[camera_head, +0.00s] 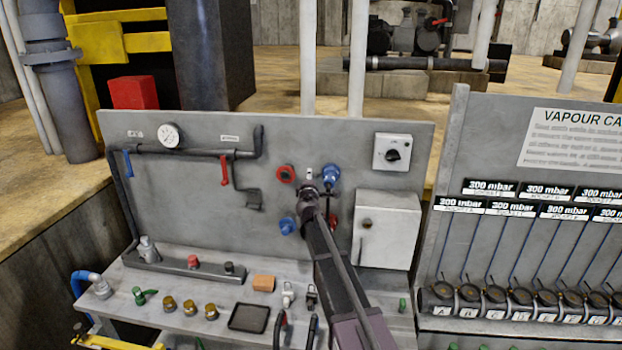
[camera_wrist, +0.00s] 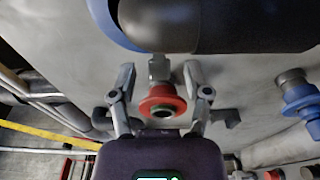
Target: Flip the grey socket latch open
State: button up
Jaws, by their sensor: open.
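A small grey latch piece (camera_wrist: 159,68) shows in the wrist view, just above a red socket (camera_wrist: 163,106) with a dark centre. My gripper (camera_wrist: 159,80) is open, with one finger on each side of the latch piece and red socket. I cannot tell whether either finger touches them. In the head view my gripper (camera_head: 309,193) is in front of the grey panel, among the red and blue sockets. A red socket (camera_head: 286,174) is at its upper left and a blue socket (camera_head: 331,174) at its upper right. My arm hides part of the lower red socket (camera_head: 333,219).
A large blue-rimmed dark part (camera_wrist: 200,22) is close above the fingers in the wrist view. Another blue socket (camera_wrist: 298,92) is at right. A grey box (camera_head: 387,230) and a rotary switch (camera_head: 392,152) are right of my arm. Fittings crowd the bench (camera_head: 215,335).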

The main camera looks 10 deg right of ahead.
aim_at(314, 170)
jog(key=shift+w+d, duration=0.15)
jog(key=shift+w, duration=0.6)
grip_shut()
jog(key=shift+d, duration=0.35)
jog(key=shift+a, duration=0.3)
jog(key=shift+w+a+m+g+h, duration=0.1)
jog(key=shift+w+m+g+h, duration=0.45)
jog(key=shift+m+h, duration=0.6)
jog(key=shift+w+d+m+g+h, duration=0.1)
jog(key=shift+w+m+g+h, duration=0.15)
jog(key=shift+m+g+h, duration=0.95)
jog(key=shift+w+a+m+g+h, duration=0.15)
jog(key=shift+w+m+h, duration=0.35)
jog(key=shift+h, duration=1.25)
